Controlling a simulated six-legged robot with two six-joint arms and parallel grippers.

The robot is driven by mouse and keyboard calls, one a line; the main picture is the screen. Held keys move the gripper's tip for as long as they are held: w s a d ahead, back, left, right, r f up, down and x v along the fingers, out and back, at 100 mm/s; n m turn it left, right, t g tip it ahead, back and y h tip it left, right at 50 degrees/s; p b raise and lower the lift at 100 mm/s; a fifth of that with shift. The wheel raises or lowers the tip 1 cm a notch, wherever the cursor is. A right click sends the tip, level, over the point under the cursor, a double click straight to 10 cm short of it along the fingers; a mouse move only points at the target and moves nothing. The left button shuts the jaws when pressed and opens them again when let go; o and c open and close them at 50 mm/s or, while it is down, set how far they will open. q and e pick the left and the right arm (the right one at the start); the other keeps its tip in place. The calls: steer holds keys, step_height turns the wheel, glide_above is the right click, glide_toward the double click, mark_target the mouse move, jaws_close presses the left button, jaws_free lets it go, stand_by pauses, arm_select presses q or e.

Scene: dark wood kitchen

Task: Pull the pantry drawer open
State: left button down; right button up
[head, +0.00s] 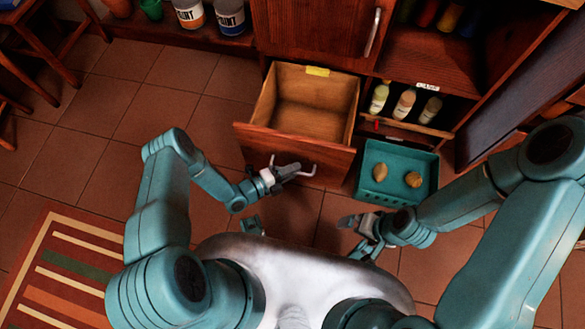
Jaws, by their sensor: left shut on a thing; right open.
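The pantry drawer (297,148) is a wooden box that stands pulled out from the cabinet, and its inside looks empty. Its front carries a pale metal bar handle (309,170). My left gripper (292,170) is at the drawer front, shut on the handle; its fingers hide part of the bar. My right gripper (350,221) is open and empty, low in front of the teal crate and apart from the drawer.
A teal crate (366,196) with two yellowish-brown items stands right of the drawer. Several bottles (404,104) stand on a low shelf beyond it. A closed cabinet door (320,25) is above the drawer. Tiled floor (120,110) is clear to the left, near a striped rug (65,265).

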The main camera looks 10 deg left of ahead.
arm_select(q)
steer(key=shift+w+a, duration=0.1)
steer(key=c, duration=1.3)
jaws_free()
steer(key=shift+o, duration=0.5)
